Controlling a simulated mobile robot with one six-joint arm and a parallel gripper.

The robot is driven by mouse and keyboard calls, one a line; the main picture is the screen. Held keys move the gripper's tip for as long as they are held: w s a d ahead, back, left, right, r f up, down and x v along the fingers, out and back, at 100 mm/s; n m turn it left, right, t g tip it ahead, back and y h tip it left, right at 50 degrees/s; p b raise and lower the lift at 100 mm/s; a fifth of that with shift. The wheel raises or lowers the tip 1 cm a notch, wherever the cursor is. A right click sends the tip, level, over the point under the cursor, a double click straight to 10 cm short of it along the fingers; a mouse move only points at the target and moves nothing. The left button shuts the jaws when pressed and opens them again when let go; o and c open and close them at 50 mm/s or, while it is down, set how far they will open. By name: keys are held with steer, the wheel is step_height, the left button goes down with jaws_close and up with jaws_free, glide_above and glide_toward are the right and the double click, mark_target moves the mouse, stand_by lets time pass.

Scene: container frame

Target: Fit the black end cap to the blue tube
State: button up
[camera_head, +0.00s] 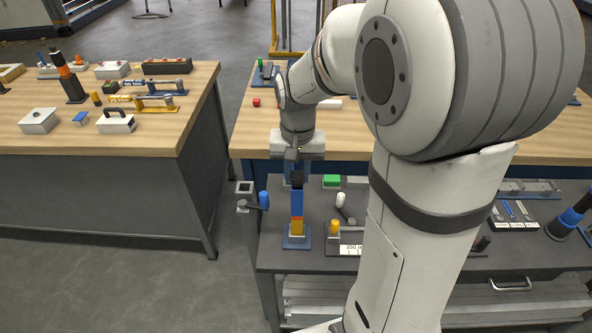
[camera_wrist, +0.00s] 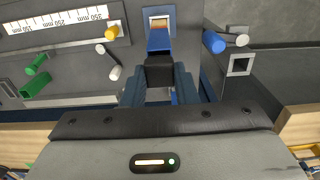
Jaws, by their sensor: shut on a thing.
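The blue tube (camera_head: 297,203) stands upright, with an orange and yellow lower part, on a blue base plate (camera_head: 288,242) on the low grey bench. It also shows in the wrist view (camera_wrist: 158,40). My gripper (camera_head: 297,173) points down above the tube, its fingers closed on the black end cap (camera_head: 297,180). In the wrist view, the cap (camera_wrist: 159,72) sits between the two blue fingertips of my gripper (camera_wrist: 159,78). The cap lines up with the tube's top end with no clear gap. I cannot tell whether it is seated; the joint is partly hidden.
A blue-handled lever (camera_head: 264,200) stands left of the tube; a white-tipped lever (camera_head: 341,199) and yellow knob (camera_head: 334,227) stand right. A blue and black cylinder (camera_head: 570,216) is far right. My arm hides part of the bench.

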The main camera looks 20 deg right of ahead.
steer(key=shift+f+b, duration=0.45)
steer(key=shift+f, duration=0.2)
steer(key=o, duration=1)
steer(key=shift+o, duration=0.4)
steer(key=o, duration=0.5)
steer(key=shift+r, duration=0.1)
steer(key=shift+r+p, duration=2.55)
steer(key=shift+r, duration=0.9)
